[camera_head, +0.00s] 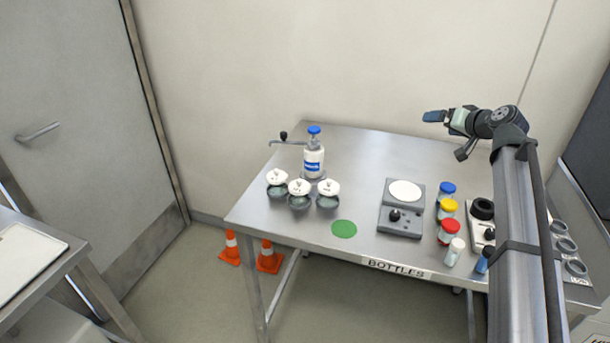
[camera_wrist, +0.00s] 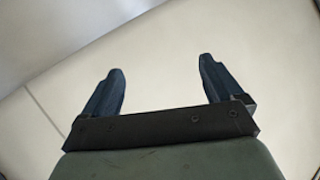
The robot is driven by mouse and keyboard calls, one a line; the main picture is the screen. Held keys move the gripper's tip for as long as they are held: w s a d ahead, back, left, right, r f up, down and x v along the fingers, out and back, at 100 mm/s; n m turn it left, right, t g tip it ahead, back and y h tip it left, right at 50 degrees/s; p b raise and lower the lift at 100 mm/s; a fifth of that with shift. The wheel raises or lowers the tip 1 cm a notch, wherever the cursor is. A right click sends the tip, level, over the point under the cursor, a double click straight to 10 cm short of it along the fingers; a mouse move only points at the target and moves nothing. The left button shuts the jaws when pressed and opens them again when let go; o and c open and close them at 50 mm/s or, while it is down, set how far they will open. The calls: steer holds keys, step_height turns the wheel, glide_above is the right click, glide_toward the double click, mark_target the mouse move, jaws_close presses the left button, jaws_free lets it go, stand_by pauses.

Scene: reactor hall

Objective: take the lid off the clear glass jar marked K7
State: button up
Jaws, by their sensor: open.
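Three small glass jars with white lids stand close together at the left front of the steel table: a left jar (camera_head: 277,191), a middle jar (camera_head: 299,202) and a right jar (camera_head: 328,202). Their lids, left (camera_head: 277,176), middle (camera_head: 299,187) and right (camera_head: 329,187), carry small dark marks too small to read, so I cannot tell which jar is K7. My gripper (camera_head: 434,116) is raised over the back right of the table, well away from the jars. In the wrist view my gripper (camera_wrist: 160,85) is open and empty, facing bare wall.
A grey device (camera_head: 402,208) with a white disc, and bottles with blue (camera_head: 447,189), yellow (camera_head: 448,207) and red (camera_head: 450,231) caps, stand to the right. A green disc (camera_head: 344,229) lies near the front edge. The table's back middle is clear.

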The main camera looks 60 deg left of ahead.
steer(key=s+a+f+n+g+h, duration=0.15)
steer(key=s+a, duration=0.35)
steer(key=s, duration=0.5)
steer(key=s+a+f+n+g+h, duration=0.1)
steer(key=s+a+n+h, duration=0.15)
steer(key=s+a, duration=0.55)
steer(key=n+h, duration=0.3)
steer(key=h, duration=0.1)
glide_toward(277, 170)
steer(key=shift+t, duration=0.25)
steer(key=x, duration=0.9)
steer(key=shift+s+a+f, duration=0.1)
steer(key=shift+s+f, duration=0.15)
steer(key=shift+f, duration=0.05)
steer(key=c, duration=1.1)
